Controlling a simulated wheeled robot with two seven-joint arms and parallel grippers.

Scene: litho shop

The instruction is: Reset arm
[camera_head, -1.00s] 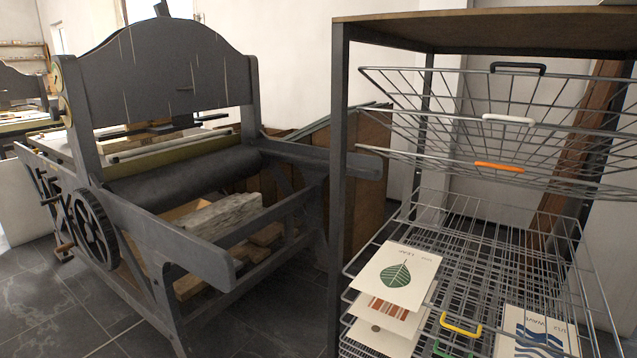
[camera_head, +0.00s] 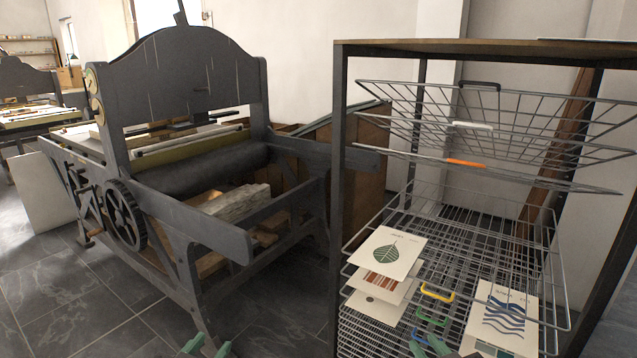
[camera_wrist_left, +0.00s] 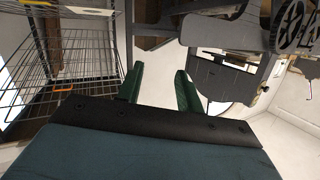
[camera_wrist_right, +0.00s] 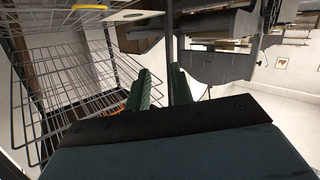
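My left gripper (camera_head: 206,346) shows at the bottom edge of the head view, its two green fingers apart. In the left wrist view the green fingers (camera_wrist_left: 160,88) stand apart with nothing between them. My right gripper (camera_head: 428,342) shows at the bottom of the head view, in front of the wire rack's lower shelves. In the right wrist view its green fingers (camera_wrist_right: 160,88) are apart and empty. Neither gripper touches anything that I can see.
A drying rack (camera_head: 340,200) with wire shelves stands at the right. Prints lie on it: a leaf print (camera_head: 388,252), others below it, and a wave print (camera_head: 503,314). A dark press (camera_head: 185,80) stands at the left. Tiled floor (camera_head: 60,290) is free before the press.

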